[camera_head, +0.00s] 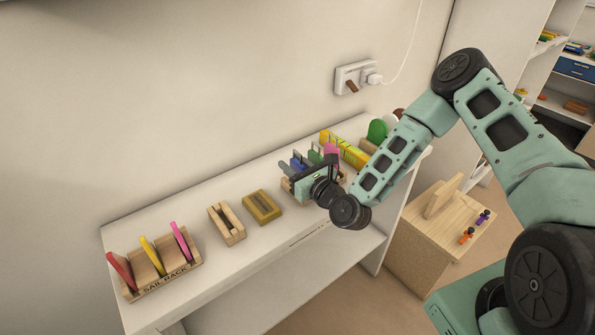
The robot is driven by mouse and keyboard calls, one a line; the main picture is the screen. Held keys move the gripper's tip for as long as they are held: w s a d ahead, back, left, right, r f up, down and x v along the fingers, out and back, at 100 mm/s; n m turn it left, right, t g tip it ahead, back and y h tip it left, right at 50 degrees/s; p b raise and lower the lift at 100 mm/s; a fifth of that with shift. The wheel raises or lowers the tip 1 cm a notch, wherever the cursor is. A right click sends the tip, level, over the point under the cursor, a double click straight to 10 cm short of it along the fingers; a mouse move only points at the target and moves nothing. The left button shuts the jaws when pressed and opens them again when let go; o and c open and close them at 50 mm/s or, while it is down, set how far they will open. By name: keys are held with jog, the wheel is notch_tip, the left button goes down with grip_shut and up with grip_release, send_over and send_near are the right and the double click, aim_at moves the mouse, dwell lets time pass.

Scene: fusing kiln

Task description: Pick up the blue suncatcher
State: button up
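A narrow blue piece (297,165), which may be the blue suncatcher, stands in a wooden rack on the white shelf. It is one of several coloured upright pieces there, with a green piece (314,156) and a pink piece (330,149) to its right. My gripper (312,172) is at this rack, right at the coloured pieces, and covers part of them. Its fingers are small and dark here. I cannot tell whether they are open or shut, or whether they touch the blue piece.
A rack marked "SAIL RACK" (165,279) holds red, yellow and pink pieces at the left. Two small wooden holders (228,236) (262,207) stand between the racks. A yellow block (344,148) lies behind my gripper. A wooden box (428,236) stands at the right, below the shelf.

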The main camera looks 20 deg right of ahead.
jog(key=shift+w, duration=0.2)
grip_shut()
notch_tip(320, 180, up, 10)
jog(key=shift+b, duration=0.95)
